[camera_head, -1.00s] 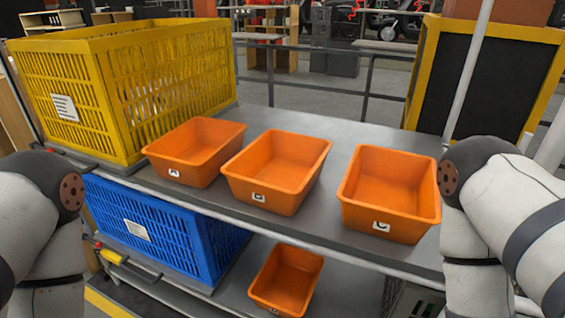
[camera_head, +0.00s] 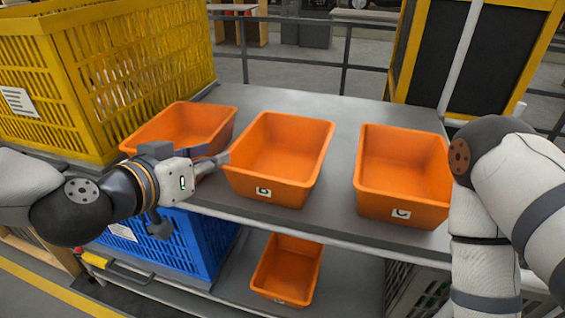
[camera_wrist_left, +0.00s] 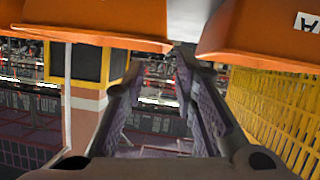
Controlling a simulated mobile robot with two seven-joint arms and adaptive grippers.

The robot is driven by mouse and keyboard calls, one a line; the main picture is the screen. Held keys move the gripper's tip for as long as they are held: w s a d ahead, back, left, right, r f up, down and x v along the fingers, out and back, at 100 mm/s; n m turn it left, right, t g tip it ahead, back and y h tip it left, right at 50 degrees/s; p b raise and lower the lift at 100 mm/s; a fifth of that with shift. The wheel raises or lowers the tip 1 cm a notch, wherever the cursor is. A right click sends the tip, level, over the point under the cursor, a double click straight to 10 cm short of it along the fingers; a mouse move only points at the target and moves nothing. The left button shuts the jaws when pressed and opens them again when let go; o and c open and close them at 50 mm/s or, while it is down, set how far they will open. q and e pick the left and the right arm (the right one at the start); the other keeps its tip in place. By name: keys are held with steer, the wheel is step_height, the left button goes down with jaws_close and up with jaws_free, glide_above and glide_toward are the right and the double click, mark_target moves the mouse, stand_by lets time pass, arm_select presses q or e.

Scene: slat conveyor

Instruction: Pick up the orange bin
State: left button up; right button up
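Three orange bins stand in a row on the upper grey deck: a left bin (camera_head: 185,125), a middle bin (camera_head: 280,150) and a right bin (camera_head: 403,170). Another orange bin (camera_head: 288,268) sits on the lower shelf. My left gripper (camera_head: 217,158) is in front of the left bin, partly hiding it, with its fingertips close to the middle bin's left side. Contact cannot be told. In the left wrist view the gripper (camera_wrist_left: 160,68) is open and empty, below the middle bin (camera_wrist_left: 95,22) and the left bin (camera_wrist_left: 265,35), labelled A. My right gripper is out of view.
A large yellow crate (camera_head: 95,85) stands at the left of the deck (camera_head: 345,105). A blue crate (camera_head: 205,245) is on the lower shelf. A railing (camera_head: 345,50) and a yellow-framed dark panel (camera_head: 490,60) stand behind. The deck behind the bins is clear.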

mark_target(240, 151)
arm_select(q)
steer(key=x, duration=0.3)
steer(key=b+x, duration=0.1)
steer(key=x, duration=0.3)
steer(key=f+b+x, duration=0.1)
steer(key=x, duration=0.3)
steer(key=shift+w+a, duration=0.1)
steer(key=shift+a, duration=0.25)
steer(key=shift+w+d, duration=0.2)
steer(key=shift+w, duration=0.2)
steer(key=shift+r, duration=0.15)
steer(key=shift+c, duration=0.8)
jaws_close()
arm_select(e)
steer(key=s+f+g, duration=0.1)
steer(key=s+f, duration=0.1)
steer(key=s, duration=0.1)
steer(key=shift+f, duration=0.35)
